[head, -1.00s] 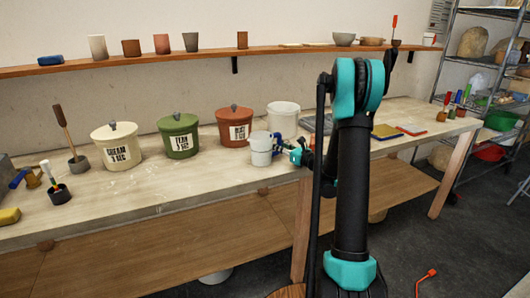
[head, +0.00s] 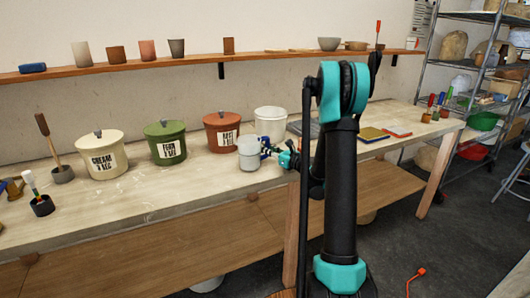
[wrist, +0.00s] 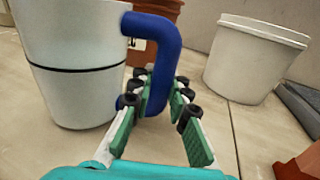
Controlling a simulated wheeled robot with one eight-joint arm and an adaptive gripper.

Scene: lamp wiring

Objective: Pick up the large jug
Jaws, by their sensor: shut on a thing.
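The large jug (head: 249,155) is a pale grey-white vessel near the front of the workbench, in front of the red-brown lidded pot. In the wrist view the jug (wrist: 70,95) stands upright at the left, with a dark line around its body and a thick blue handle (wrist: 165,45). My gripper (head: 268,150) reaches the jug from the right. In the wrist view my gripper (wrist: 158,92) is shut on the blue handle, its green-padded fingers on either side of it. The jug looks to be at bench height; I cannot tell if there is a small gap beneath it.
A white bucket (head: 270,123) stands behind the jug. The red-brown pot (head: 220,133), green pot (head: 166,145) and cream pot (head: 101,157) stand to the left on the workbench (head: 180,192). Flat blue, yellow and red items lie to the right.

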